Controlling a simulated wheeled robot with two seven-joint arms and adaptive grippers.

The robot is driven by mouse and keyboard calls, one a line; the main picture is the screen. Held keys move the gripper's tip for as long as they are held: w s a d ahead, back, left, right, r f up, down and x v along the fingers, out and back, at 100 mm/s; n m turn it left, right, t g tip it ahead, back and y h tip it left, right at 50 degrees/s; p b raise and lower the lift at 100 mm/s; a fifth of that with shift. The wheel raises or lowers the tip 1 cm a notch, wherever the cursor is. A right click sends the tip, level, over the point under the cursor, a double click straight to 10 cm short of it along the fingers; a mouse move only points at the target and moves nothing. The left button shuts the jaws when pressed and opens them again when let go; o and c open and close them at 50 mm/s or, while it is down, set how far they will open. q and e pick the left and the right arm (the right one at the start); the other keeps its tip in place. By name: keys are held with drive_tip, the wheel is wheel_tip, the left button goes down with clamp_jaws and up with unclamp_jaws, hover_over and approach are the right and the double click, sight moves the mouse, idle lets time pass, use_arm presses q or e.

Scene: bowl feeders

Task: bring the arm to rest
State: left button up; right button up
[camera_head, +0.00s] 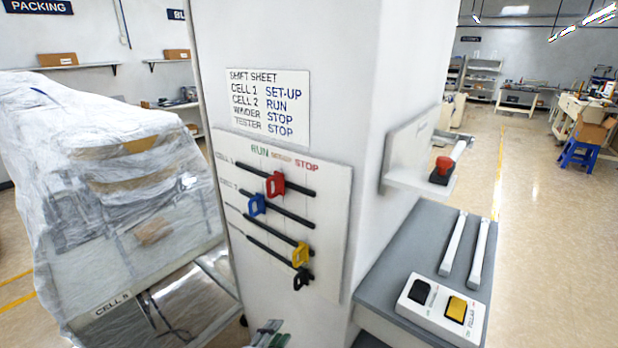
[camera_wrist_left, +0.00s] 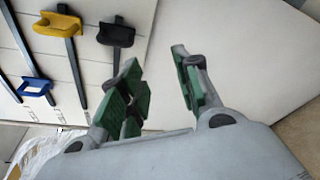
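My left gripper (camera_head: 266,336) shows only at the bottom edge of the head view, below the slider board (camera_head: 335,215). In the left wrist view my left gripper (camera_wrist_left: 158,72) has its green-padded fingers apart, with nothing between them. On the board are a red slider handle (camera_head: 277,184) midway along its slot, a blue one (camera_head: 256,206) towards the left, and a yellow one (camera_head: 300,254) and a black one (camera_head: 302,279) at the right ends. The black handle (camera_wrist_left: 116,35) stands apart from the fingers in the left wrist view. My right gripper is not in view.
A shift sheet (camera_head: 267,104) hangs above the board on the white pillar (camera_head: 300,40). A grey bench (camera_head: 385,270) with a switch box (camera_head: 440,308) stands at the right, below a small shelf (camera_head: 405,180). A plastic-covered machine (camera_head: 110,180) is at the left. Open floor lies beyond.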

use_arm(q)
drive_tip(key=s+a+f+m+g+y, duration=0.15)
drive_tip(key=s+f+m, duration=0.35)
drive_tip(key=f, duration=0.6)
drive_tip(key=s+a+f+m+g+y, duration=0.1)
drive_tip(key=s+a+f+m+g, duration=0.3)
drive_tip(key=f, duration=0.7)
drive_tip(key=s+a+f+m+g+y, duration=0.2)
drive_tip(key=s+f+m, duration=0.35)
drive_tip(key=f, duration=0.55)
drive_tip(key=s+a+f+m+g+y, duration=0.1)
drive_tip(key=s+a+f+m+g, duration=0.1)
drive_tip(key=s+f, duration=0.4)
drive_tip(key=s+a+f+m+g+y, duration=0.1)
drive_tip(key=s+a+f, duration=0.3)
drive_tip(key=s, duration=0.8)
drive_tip(key=s+a+f+m+g+y, duration=0.1)
drive_tip(key=s+a+f+m+g, duration=0.2)
drive_tip(key=s+f, duration=0.6)
drive_tip(key=shift+s+a+m, duration=0.3)
drive_tip(key=shift+m, duration=0.05)
